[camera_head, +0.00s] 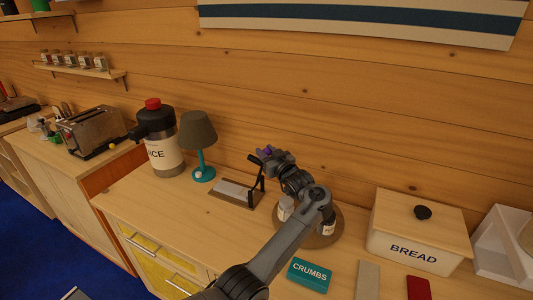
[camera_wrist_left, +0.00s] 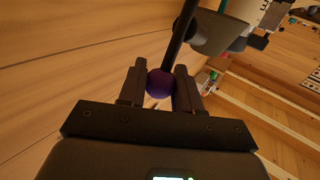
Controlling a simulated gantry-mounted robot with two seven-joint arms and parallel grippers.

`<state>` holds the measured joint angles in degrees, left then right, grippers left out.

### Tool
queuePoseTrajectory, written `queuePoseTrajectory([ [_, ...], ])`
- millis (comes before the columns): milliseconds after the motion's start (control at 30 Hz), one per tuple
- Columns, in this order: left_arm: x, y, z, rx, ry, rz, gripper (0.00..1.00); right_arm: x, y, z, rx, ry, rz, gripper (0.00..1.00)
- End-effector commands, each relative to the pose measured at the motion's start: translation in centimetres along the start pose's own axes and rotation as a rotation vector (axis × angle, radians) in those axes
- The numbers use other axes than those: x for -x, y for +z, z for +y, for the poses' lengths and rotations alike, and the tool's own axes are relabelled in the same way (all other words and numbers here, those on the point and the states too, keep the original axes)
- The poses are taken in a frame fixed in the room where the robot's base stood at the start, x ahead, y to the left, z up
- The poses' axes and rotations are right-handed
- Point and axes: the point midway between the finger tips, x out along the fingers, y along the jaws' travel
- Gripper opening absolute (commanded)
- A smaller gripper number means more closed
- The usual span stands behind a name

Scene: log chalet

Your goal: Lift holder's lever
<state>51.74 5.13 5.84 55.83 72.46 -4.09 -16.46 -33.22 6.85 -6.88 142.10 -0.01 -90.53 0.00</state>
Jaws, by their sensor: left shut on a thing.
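The holder (camera_head: 233,193) is a low, flat stand with a pale top, on the wooden counter between the lamp and the round tray. Dark thin bars rise at its right end toward my left gripper (camera_head: 262,155). A dark rod, the lever (camera_wrist_left: 181,35), ends in a purple ball knob (camera_wrist_left: 160,84). My left gripper also fills the lower part of the wrist view (camera_wrist_left: 160,90), with its two fingers shut on the knob. The knob shows as a small purple spot in the head view (camera_head: 267,150), well above the holder's base. My right gripper is not in view.
A teal lamp (camera_head: 198,135) and an ice jug (camera_head: 160,150) stand left of the holder. A round tray (camera_head: 328,238) with jars is under my arm. A bread box (camera_head: 415,240) and a crumbs box (camera_head: 310,274) are to the right. The log wall is close behind.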

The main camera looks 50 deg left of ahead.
Motion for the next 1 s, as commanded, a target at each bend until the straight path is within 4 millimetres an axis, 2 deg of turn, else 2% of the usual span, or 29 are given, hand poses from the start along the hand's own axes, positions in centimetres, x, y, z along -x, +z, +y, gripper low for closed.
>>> queuePoseTrajectory([
  [700, -1.1, -0.3, -0.8, 0.051, -0.001, -0.072, 0.00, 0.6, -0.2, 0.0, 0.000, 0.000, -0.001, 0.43],
  [733, -1.1, -0.3, -0.8, 0.051, -0.001, -0.072, 0.38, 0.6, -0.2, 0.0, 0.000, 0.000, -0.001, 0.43],
  [867, -1.1, -0.3, -0.8, 0.051, -0.001, -0.072, 0.57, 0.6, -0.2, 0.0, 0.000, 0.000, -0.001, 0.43],
  [1000, -1.1, -0.3, -0.8, 0.050, -0.001, -0.072, 0.57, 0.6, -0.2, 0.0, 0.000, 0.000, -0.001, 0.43],
])
